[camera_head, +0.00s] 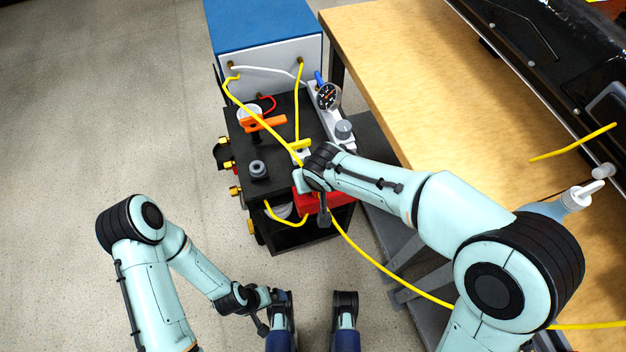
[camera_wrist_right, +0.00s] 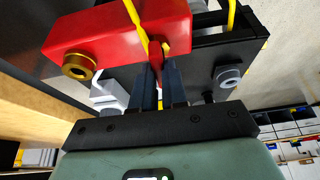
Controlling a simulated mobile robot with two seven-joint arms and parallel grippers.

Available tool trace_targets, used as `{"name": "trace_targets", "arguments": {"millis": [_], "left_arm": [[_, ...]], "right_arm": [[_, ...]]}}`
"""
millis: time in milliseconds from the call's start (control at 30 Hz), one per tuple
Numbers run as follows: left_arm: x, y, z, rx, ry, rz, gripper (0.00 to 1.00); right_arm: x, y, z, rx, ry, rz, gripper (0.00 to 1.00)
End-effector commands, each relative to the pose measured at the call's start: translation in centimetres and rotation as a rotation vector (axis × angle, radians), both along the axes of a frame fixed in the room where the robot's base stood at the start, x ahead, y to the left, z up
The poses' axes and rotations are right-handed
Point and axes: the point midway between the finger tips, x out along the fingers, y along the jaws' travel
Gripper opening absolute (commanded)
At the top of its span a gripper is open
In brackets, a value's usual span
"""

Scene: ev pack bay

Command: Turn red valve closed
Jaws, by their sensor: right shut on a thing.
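The red valve body (camera_wrist_right: 115,35) fills the upper left of the right wrist view, with a brass fitting (camera_wrist_right: 79,66) on its face. A small dark red handle (camera_wrist_right: 156,55) sits between the fingers of my right gripper (camera_wrist_right: 161,82), which is shut on it. In the head view my right gripper (camera_head: 306,178) is at the cart's right side and covers part of the red body (camera_head: 310,203). My left gripper (camera_head: 268,297) is low in the head view, away from the cart; its fingers are too unclear to tell if open.
The black cart (camera_head: 262,185) carries an orange-handled valve (camera_head: 264,123), a gauge (camera_head: 328,96) and a grey knob (camera_head: 344,130). A yellow hose (camera_head: 385,268) runs beneath my right arm. A wooden bench (camera_head: 400,75) stands at the right. Open floor lies left.

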Motion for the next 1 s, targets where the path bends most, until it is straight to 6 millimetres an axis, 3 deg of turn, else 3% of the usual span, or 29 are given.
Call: {"name": "trace_targets", "arguments": {"millis": [367, 400, 467, 500, 833, 1000], "left_arm": [[0.1, 0.0, 0.0, 0.001, -0.002, 0.001, 1.0], [0.1, 0.0, 0.0, 0.001, -0.002, 0.001, 1.0], [0.1, 0.0, 0.0, 0.001, -0.002, 0.001, 1.0], [0.1, 0.0, 0.0, 0.001, -0.002, 0.001, 1.0], [0.0, 0.0, 0.1, 0.0, 0.001, 0.0, 1.0], [-0.8, -0.4, 0.8, -0.01, 0.02, -0.008, 1.0]], "right_arm": [[0.1, 0.0, 0.1, 0.002, 0.0, -0.009, 0.0], [0.1, 0.0, 0.1, 0.002, 0.0, -0.009, 0.16], [0.0, 0.0, 0.1, 0.001, -0.001, -0.008, 0.35], [0.0, 0.0, 0.1, 0.001, -0.001, -0.008, 0.38], [-0.1, 0.0, 0.4, 0.001, 0.0, -0.006, 0.38], [-0.9, -0.2, 2.7, 0.004, -0.003, -0.005, 0.38]]}}
